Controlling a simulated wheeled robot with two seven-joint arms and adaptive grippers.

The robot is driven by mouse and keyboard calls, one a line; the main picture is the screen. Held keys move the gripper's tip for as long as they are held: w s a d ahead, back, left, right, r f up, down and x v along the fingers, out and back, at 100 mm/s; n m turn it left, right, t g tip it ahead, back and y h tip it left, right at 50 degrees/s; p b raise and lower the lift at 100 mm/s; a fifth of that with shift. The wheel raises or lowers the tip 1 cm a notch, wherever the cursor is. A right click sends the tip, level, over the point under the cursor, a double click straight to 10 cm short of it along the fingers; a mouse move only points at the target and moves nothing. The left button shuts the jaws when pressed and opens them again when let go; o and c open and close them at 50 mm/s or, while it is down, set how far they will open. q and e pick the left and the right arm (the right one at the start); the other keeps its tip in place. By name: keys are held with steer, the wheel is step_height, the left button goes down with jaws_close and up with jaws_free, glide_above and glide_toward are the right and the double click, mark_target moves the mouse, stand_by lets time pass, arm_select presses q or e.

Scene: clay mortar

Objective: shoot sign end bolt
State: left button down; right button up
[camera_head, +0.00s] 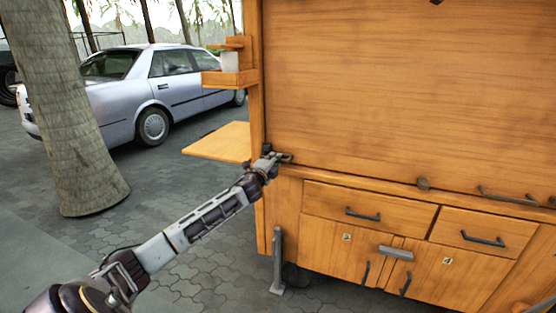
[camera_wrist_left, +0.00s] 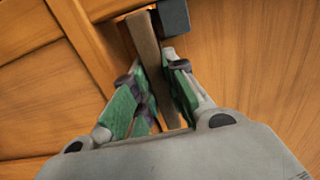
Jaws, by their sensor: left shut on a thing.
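The large wooden sign panel (camera_head: 410,85) stands upright above the drawers of a wooden cart. At its lower left corner a small dark end bolt (camera_head: 287,158) shows beside my left gripper (camera_head: 274,156). In the left wrist view a brownish-grey bar (camera_wrist_left: 146,45), which looks like the bolt, runs between the green-padded fingers of my left gripper (camera_wrist_left: 155,85). The gripper is shut on it. A dark block (camera_wrist_left: 174,17) sits beside the bar's far end. My right gripper is not in view.
The cart has drawers (camera_head: 367,209) and doors with dark handles, a long handle (camera_head: 508,197) and a metal leg (camera_head: 277,262). A side shelf (camera_head: 221,142) juts out left, beneath a small wooden rack (camera_head: 230,78). A palm trunk (camera_head: 65,110) and a parked car (camera_head: 165,85) stand further left.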

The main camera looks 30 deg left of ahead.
arm_select(q)
steer(key=shift+a, duration=0.15)
steer(key=c, duration=1.4)
jaws_free()
steer(key=shift+s+a+f, duration=0.1)
steer(key=shift+a, duration=0.05)
steer(key=shift+s, duration=0.1)
steer(key=shift+v, duration=5.9)
